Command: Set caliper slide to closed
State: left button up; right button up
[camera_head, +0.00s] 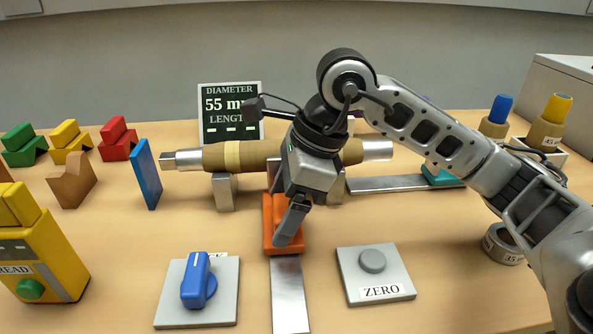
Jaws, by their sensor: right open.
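An orange slide block (269,238) sits on a metal rail (288,296) that runs from the bushing toward the front. My right gripper (291,222) points down over the orange block, its fingers overlapping the block's right part in the picture. Contact cannot be told. It is open, and its hand hides the back of the block. A brown wound bushing (218,157) on a metal shaft lies across supports behind it. A teal slide (442,176) is on a second metal rail (385,183) at the right. My left gripper is not in view.
A display (230,112) reads "DIAMETER 55 mm" and "LENGTH" with dashes. A blue knob (198,281) stands front left and a ZERO button (373,261) front right of the rail. A yellow box (40,255) is at left. Coloured blocks (117,138) stand back left.

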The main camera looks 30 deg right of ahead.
jog(key=p+v, duration=0.1)
jog(key=v, duration=1.4)
jog(key=shift+r, duration=0.3)
